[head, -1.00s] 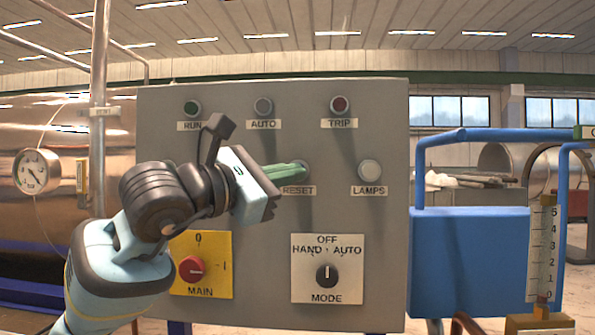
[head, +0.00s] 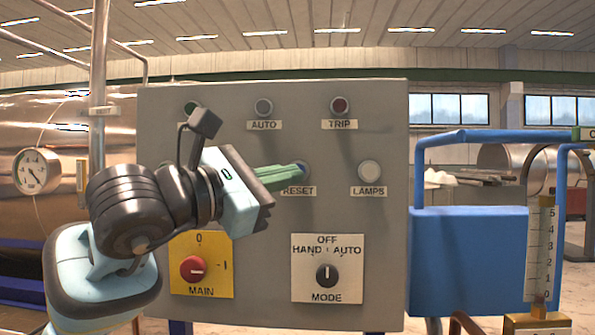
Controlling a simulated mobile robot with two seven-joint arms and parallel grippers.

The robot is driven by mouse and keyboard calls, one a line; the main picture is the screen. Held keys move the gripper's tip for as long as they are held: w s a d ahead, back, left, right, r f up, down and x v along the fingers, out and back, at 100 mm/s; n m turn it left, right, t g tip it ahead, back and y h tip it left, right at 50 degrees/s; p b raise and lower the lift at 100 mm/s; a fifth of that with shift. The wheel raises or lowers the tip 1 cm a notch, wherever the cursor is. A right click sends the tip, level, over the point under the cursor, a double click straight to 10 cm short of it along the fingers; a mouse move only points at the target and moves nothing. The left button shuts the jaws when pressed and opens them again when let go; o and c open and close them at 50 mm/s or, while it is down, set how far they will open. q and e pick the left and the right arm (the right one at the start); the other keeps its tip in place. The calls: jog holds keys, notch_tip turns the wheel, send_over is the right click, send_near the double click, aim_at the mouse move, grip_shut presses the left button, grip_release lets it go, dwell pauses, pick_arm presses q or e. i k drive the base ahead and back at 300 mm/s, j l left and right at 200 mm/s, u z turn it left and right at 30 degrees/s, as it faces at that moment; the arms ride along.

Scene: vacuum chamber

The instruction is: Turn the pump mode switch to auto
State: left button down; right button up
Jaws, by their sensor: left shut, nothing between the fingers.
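The mode switch (head: 327,276) is a black round knob on a white plate (head: 353,293) marked HAND, OFF, AUTO and MODE, low on the grey panel. Its white pointer line stands upright, at OFF. My left gripper (head: 300,168) has green fingers, shut and empty. Their tips are at the blue RESET button (head: 303,164), above and a little left of the mode switch, and partly hide it. I cannot tell whether they touch it. My right gripper is not in view.
The red main switch (head: 193,268) sits on a yellow plate left of the mode plate. The TRIP lamp (head: 339,105) and LAMPS button (head: 369,171) are on the panel's right side. A blue cart (head: 468,250) stands right of the panel. The space before the mode switch is clear.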

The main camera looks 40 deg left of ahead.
aim_at(326, 274)
jog(key=k+j, duration=0.2)
jog(key=k, duration=0.3)
jog(key=k+j, duration=0.15)
jog(key=k, duration=0.3)
